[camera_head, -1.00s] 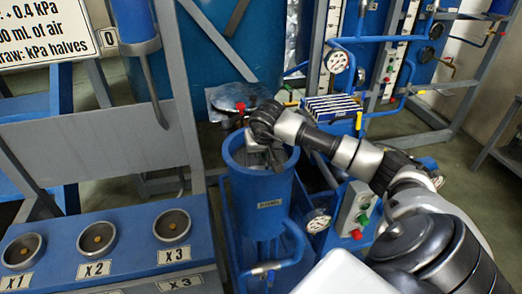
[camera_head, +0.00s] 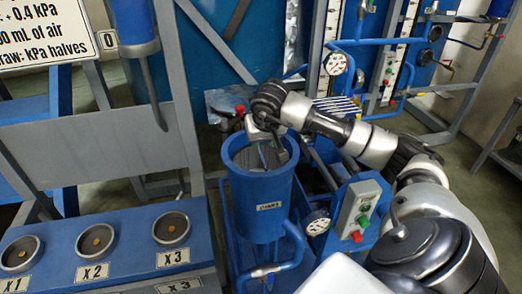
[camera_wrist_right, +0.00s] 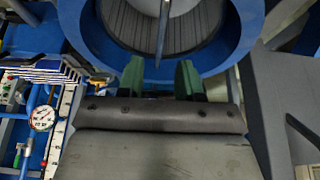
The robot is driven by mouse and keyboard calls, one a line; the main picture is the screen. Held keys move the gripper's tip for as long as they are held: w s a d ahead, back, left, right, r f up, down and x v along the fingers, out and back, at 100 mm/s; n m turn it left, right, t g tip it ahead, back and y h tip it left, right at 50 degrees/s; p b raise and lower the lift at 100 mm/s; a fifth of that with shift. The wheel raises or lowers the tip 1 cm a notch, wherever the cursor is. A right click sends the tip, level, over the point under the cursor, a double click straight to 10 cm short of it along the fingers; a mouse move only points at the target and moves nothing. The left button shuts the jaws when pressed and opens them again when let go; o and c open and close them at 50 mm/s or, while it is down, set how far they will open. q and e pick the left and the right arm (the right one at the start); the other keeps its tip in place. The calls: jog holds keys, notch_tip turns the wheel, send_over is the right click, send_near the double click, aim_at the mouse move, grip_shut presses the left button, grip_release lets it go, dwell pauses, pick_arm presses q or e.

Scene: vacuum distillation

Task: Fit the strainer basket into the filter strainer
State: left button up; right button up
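The strainer basket (camera_wrist_right: 130,28), grey and ribbed, sits inside that rim. A thin upright bar, seemingly the basket's handle (camera_wrist_right: 163,35), crosses the opening. My right gripper (camera_wrist_right: 160,78) is over the strainer's mouth. Its two green fingers are apart, with the bar beyond and between them and nothing visibly gripped. The basket's lower part is hidden in the strainer. My left gripper is not in view.
A control box (camera_head: 355,215) with buttons and a gauge (camera_head: 317,222) stand close right of the strainer. A blue bench (camera_head: 130,250) with several round sockets is at left. Grey frame posts (camera_head: 190,150) rise behind it.

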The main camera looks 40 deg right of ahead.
jog(key=v, duration=0.5)
dwell(0.4)
